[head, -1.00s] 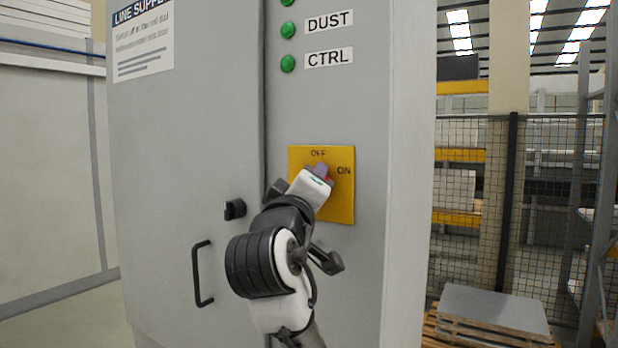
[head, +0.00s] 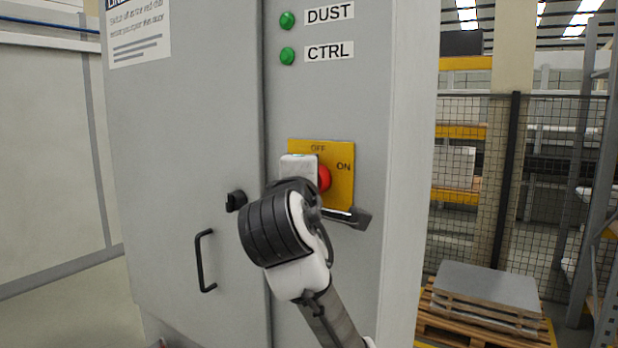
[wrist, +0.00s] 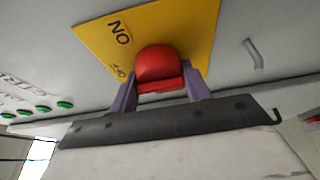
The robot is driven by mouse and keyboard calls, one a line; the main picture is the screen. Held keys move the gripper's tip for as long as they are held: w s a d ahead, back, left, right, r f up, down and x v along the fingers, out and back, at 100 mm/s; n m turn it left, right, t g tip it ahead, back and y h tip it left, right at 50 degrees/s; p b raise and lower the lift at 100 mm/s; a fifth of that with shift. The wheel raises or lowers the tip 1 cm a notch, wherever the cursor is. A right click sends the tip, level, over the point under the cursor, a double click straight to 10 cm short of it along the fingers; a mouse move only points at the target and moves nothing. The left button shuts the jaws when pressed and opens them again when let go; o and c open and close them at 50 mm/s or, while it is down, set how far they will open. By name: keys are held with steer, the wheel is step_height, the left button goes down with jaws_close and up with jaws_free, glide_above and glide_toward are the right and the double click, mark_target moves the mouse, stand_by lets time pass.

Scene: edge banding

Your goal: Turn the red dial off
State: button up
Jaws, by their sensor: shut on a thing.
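The red dial (head: 324,178) sits on a yellow plate (head: 345,150) on the grey cabinet door, with OFF printed at the top and ON at the right. My gripper's white hand partly covers the dial's left side in the head view. In the wrist view, my gripper (wrist: 160,88) has its two purple fingers on either side of the dial's red grip (wrist: 158,66), shut on it. The OFF label lies left of the dial there, ON at upper left. I cannot tell exactly where the dial points.
The cabinet (head: 190,120) has a black door handle (head: 203,260) and a small black latch (head: 236,201) left of my arm. Green lamps (head: 287,56) are above the plate. A wire fence (head: 470,200) and a pallet (head: 480,310) stand to the right.

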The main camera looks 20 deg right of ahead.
stand_by(0.4)
steer(key=o, duration=1)
steer(key=shift+c, duration=0.2)
steer(key=v, duration=1.3)
steer(key=shift+s+a, duration=0.3)
steer(key=shift+r, duration=0.1)
